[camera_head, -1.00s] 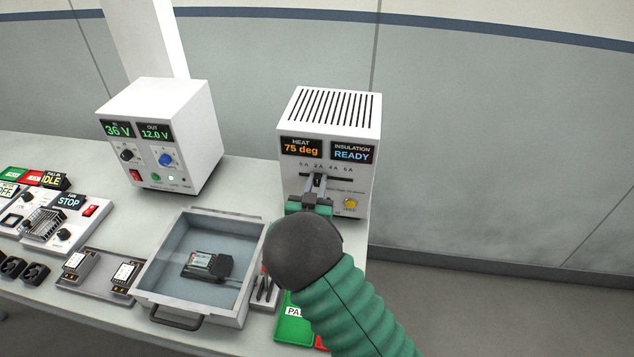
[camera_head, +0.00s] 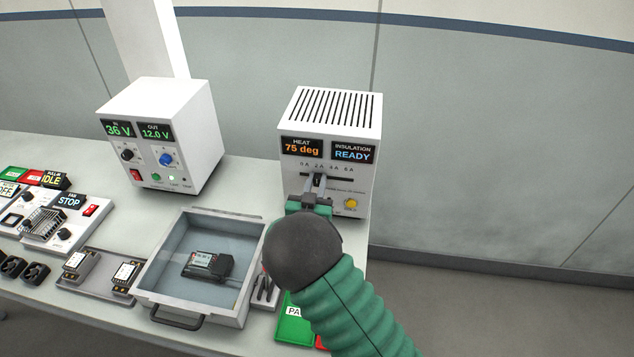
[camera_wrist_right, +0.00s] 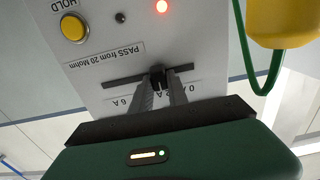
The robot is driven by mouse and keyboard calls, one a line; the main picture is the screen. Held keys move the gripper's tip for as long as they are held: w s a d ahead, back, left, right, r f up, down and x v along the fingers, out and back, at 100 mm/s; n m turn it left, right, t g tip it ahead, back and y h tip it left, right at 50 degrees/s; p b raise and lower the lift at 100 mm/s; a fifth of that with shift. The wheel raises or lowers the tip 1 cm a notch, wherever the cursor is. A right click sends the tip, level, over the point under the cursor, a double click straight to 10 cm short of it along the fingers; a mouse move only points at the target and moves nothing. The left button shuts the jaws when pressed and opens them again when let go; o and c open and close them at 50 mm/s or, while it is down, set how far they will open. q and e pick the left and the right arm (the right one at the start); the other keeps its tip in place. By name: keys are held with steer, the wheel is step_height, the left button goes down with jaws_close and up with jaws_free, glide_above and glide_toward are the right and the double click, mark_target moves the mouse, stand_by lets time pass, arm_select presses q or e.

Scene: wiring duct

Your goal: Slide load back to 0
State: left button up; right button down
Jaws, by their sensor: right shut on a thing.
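The load slider sits in a dark horizontal slot (camera_head: 340,180) on the front of the white test box (camera_head: 362,126), under a scale of 0 A, 2 A, 4 A and 6 A. My right gripper (camera_head: 318,182) is shut on the slider knob, roughly below the 2 A mark. In the right wrist view the dark knob (camera_wrist_right: 158,77) sits between the two fingertips, between the 6 A and 0 A labels; the fingers cover the marks between. The box displays read HEAT 75 deg and INSULATION READY. My left gripper is not in view.
A yellow button (camera_head: 351,203) is right of my gripper on the box. A grey open drawer-like tray (camera_head: 160,288) holding a small dark module (camera_head: 208,266) stands left of my arm. A white power supply (camera_head: 185,130) is behind it. A green PASS pad (camera_head: 288,328) lies below.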

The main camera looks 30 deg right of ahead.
mark_target(302, 172)
steer(key=a, duration=0.1)
steer(key=w+a, duration=0.2)
steer(key=shift+w+a+f, duration=0.15)
steer(key=shift+w+a, duration=0.1)
steer(key=shift+a, duration=0.05)
steer(key=c, duration=1.5)
jaws_free()
steer(key=shift+o, duration=1.1)
steer(key=shift+a, duration=0.15)
